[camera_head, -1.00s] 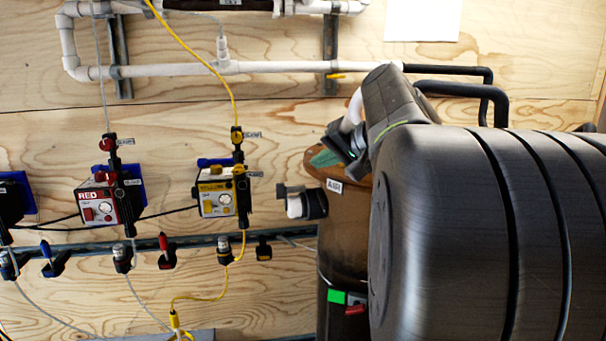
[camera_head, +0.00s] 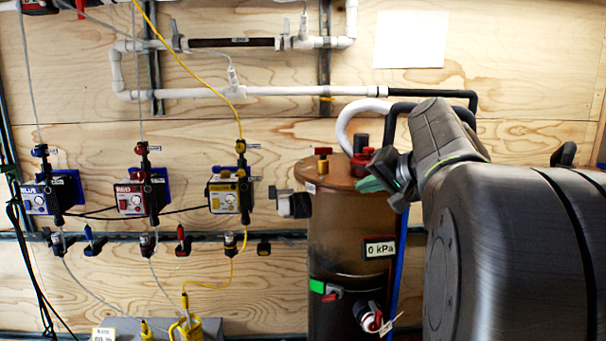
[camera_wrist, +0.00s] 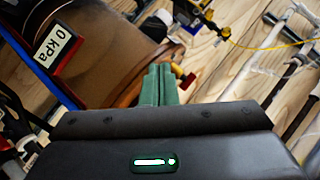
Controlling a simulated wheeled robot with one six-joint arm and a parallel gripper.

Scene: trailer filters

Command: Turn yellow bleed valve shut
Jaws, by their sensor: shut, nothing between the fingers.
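The yellow filter unit (camera_head: 223,195) is on the plywood wall left of the brown tank. A small valve with a yellow knob (camera_head: 240,146) sits above it, and another yellow knob is at its top right (camera_head: 241,172). I cannot tell from the labels which one is the bleed valve, or how it is turned. My gripper (camera_head: 372,184) is at the tank's top, well right of the yellow unit. Its green fingers are together and empty, as the wrist view (camera_wrist: 158,85) also shows. A yellow unit shows in the wrist view (camera_wrist: 221,32), beyond the fingertips.
A red unit (camera_head: 130,199) and blue unit (camera_head: 38,197) are further left. White pipes (camera_head: 280,91) run above.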

